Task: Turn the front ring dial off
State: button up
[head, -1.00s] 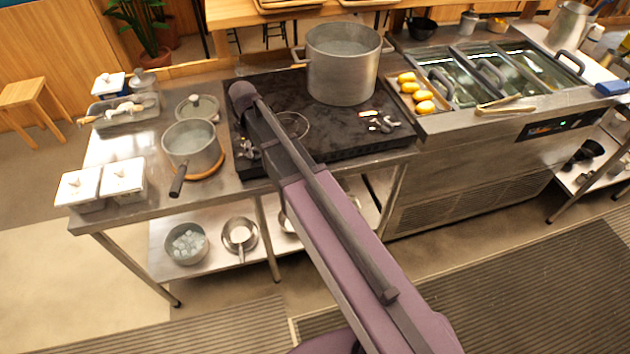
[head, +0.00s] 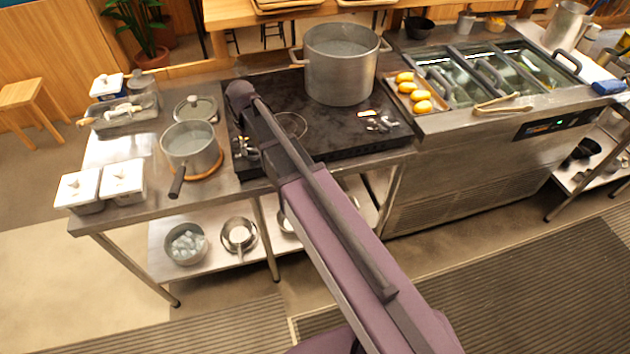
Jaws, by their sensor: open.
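The black stove top (head: 330,138) stands on the steel table, with a bare ring (head: 291,125) showing beside my arm. One group of small silver dials (head: 377,121) sits at its right front, with an orange-lit spot beside it. Another silver dial group (head: 244,147) sits at its left front, partly covered by my arm. I cannot tell which dial serves the front ring, or how any dial is turned. My arm reaches across the stove's left part. My gripper does not show; the arm hides that area.
A large steel pot (head: 341,68) stands at the stove's back right. A saucepan (head: 190,147) on a wooden trivet stands left of the stove, its handle toward the table's front edge. A tray of yellow items (head: 412,93) lies to the right. Open floor lies in front.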

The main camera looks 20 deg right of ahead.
aim_at(252, 149)
jog(key=shift+r+p, duration=6.25)
jog(key=shift+r, duration=0.4)
jog(key=s+d+f+m+b, duration=0.4)
jog(key=s+d+f+b, duration=1)
jog(key=s, duration=0.3)
jog(key=shift+d+f+b, duration=0.35)
jog(key=shift+f+b, duration=0.45)
